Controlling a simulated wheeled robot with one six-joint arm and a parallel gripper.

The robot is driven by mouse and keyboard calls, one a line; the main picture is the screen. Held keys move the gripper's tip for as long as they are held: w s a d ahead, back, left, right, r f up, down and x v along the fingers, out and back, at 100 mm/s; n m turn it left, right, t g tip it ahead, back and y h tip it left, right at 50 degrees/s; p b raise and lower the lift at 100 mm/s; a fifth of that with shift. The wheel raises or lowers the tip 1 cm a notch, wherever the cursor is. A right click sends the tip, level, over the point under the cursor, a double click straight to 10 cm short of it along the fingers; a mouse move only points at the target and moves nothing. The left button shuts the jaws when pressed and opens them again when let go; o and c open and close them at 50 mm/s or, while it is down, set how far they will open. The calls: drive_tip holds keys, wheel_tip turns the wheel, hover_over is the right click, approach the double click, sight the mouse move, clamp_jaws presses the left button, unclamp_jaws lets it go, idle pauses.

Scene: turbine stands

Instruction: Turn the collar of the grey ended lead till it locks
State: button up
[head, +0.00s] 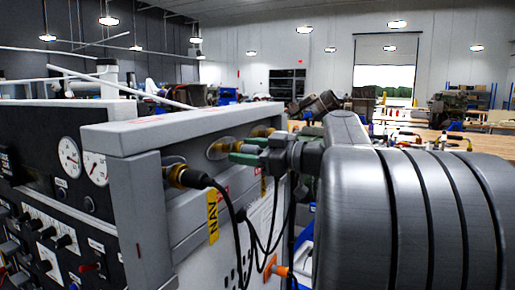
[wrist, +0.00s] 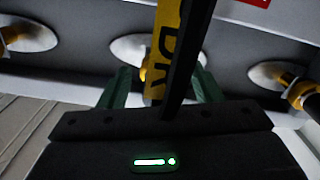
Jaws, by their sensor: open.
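My gripper (head: 245,151) is open, its green fingers reaching towards the grey connector panel (head: 190,215). In the wrist view my gripper (wrist: 160,88) has one finger on each side of a black lead (wrist: 187,55) with a yellow tag (wrist: 165,40). The fingers stand in front of the middle round socket plate (wrist: 128,47). The tag and lead hide most of the plug and collar there, so I cannot see a grey end or how the collar sits. In the head view, a lead with a yellow NAV tag (head: 213,215) is at the nearest socket, its plug (head: 187,177) dark with a brass ring.
Other socket plates flank the middle one in the wrist view, left (wrist: 28,38) and right (wrist: 268,75), the right with a brass-and-black plug (wrist: 298,92). Black cables hang below the sockets. An orange connector (head: 281,269) hangs low. A workbench (head: 470,140) stands behind.

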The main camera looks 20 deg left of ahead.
drive_tip(key=shift+c, duration=0.5)
drive_tip(key=c, duration=0.9)
drive_tip(key=shift+f+m+b, duration=0.1)
drive_tip(key=shift+m+b, duration=0.2)
drive_tip(key=shift+b, duration=0.05)
drive_tip(key=m+b, duration=0.1)
drive_tip(key=m, duration=0.1)
drive_tip(key=shift+m+b, duration=0.3)
drive_tip(key=shift+b, duration=0.1)
drive_tip(key=m+b, duration=0.1)
drive_tip(key=m, duration=0.4)
drive_tip(key=m+p, duration=0.1)
drive_tip(key=m, duration=0.4)
drive_tip(key=shift+w+m, duration=0.1)
drive_tip(key=shift+m, duration=0.3)
drive_tip(key=shift+m+p, duration=0.9)
drive_tip(key=shift+m, duration=1)
